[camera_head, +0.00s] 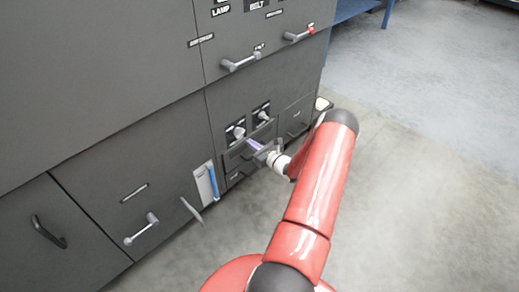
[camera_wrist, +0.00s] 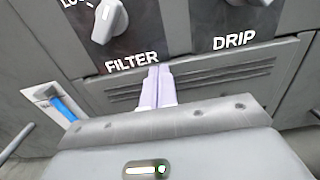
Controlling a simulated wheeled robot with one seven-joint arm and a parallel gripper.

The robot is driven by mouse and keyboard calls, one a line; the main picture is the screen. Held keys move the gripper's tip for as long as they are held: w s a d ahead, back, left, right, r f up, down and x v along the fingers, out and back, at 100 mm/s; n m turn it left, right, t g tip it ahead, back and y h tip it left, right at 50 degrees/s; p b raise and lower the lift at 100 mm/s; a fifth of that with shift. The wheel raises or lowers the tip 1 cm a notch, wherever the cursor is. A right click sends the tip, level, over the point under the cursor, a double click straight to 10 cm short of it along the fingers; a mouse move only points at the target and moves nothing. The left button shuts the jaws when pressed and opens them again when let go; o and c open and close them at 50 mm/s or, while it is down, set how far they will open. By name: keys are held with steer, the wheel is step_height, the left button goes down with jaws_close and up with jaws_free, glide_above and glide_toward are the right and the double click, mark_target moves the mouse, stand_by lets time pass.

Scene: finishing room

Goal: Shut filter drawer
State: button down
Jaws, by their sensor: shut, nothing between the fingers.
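The front of the filter drawer (camera_wrist: 215,78) is a grey slotted panel below the FILTER and DRIP labels in the wrist view. In the head view the drawer (camera_head: 234,157) is low on the grey cabinet, partly hidden by my gripper. My gripper (camera_head: 252,143) is shut and empty, with its pale fingers pointing at the cabinet.
A FILTER knob (camera_wrist: 108,22) sits above the label; it also shows in the head view (camera_head: 238,132). A DRIP knob (camera_head: 262,115) is beside it. Lever handles (camera_head: 142,230) stick out from the cabinet. The floor at right is clear.

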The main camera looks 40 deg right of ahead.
steer(key=shift+w, duration=0.25)
